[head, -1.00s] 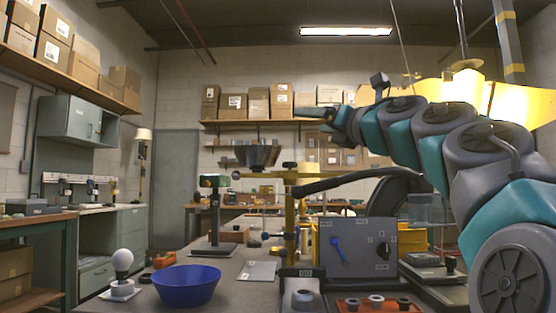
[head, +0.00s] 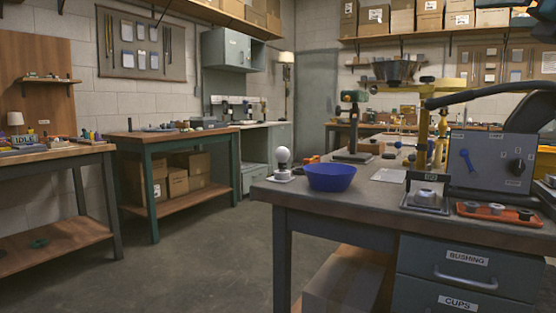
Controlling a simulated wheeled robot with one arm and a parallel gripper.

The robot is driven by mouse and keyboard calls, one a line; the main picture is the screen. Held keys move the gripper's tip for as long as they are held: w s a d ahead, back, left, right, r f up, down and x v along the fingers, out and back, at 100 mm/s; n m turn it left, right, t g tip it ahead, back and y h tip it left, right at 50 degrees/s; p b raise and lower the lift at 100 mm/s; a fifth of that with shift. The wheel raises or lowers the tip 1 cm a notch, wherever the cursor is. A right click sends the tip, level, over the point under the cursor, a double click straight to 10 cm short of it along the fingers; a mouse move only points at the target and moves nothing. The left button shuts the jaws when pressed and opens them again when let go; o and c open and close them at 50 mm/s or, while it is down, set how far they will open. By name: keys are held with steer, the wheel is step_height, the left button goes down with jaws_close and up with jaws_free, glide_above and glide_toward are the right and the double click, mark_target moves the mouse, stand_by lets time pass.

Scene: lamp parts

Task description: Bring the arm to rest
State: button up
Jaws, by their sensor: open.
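Only a small teal and dark piece of my arm (head: 532,17) shows, at the top right corner of the head view. My gripper is out of the picture, so its pose and whatever is near it are hidden. A white bulb on a small base (head: 283,165) stands at the left end of the grey workbench (head: 300,197). A blue bowl (head: 331,177) sits beside it, to the right.
The bench also bears a control box with a blue lever (head: 490,160) and an orange tray (head: 500,214) of small parts. Drawers (head: 465,270) are below. Side tables (head: 60,154) stand at the left. The floor (head: 190,270) between is clear.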

steer(key=w+a+r+m+t+h, duration=0.2)
steer(key=a+m, duration=0.1)
steer(key=m, duration=0.4)
steer(key=w+d+f+m+g+h+p, duration=0.1)
steer(key=w+f+m+g+h, duration=0.15)
steer(key=f+m, duration=0.6)
steer(key=w+d+f+m+g+h+p, duration=0.15)
steer(key=f+m+g+h, duration=0.25)
steer(key=f+m, duration=0.45)
steer(key=s+a+f+m+g+y, duration=0.1)
steer(key=s+a+f+m+g, duration=0.15)
steer(key=f, duration=0.95)
steer(key=s+a+f+m+g+y, duration=0.15)
steer(key=f+g, duration=0.25)
steer(key=f, duration=0.7)
steer(key=s+a+f+m+g+y, duration=0.1)
steer(key=s+a+f+g, duration=0.25)
steer(key=s+f, duration=0.45)
steer(key=s+a+f+m+g+y, duration=0.1)
steer(key=s+a+f+m+g, duration=0.15)
steer(key=s+a+f, duration=0.45)
steer(key=s+a+f+g+y, duration=0.1)
steer(key=s+a+f+g, duration=0.2)
steer(key=s, duration=0.4)
steer(key=s+a+f+m+g+y, duration=0.1)
steer(key=s+a+f+g+y, duration=0.1)
steer(key=s+a+f, duration=0.3)
steer(key=s+f, duration=0.3)
steer(key=shift+g+p, duration=0.4)
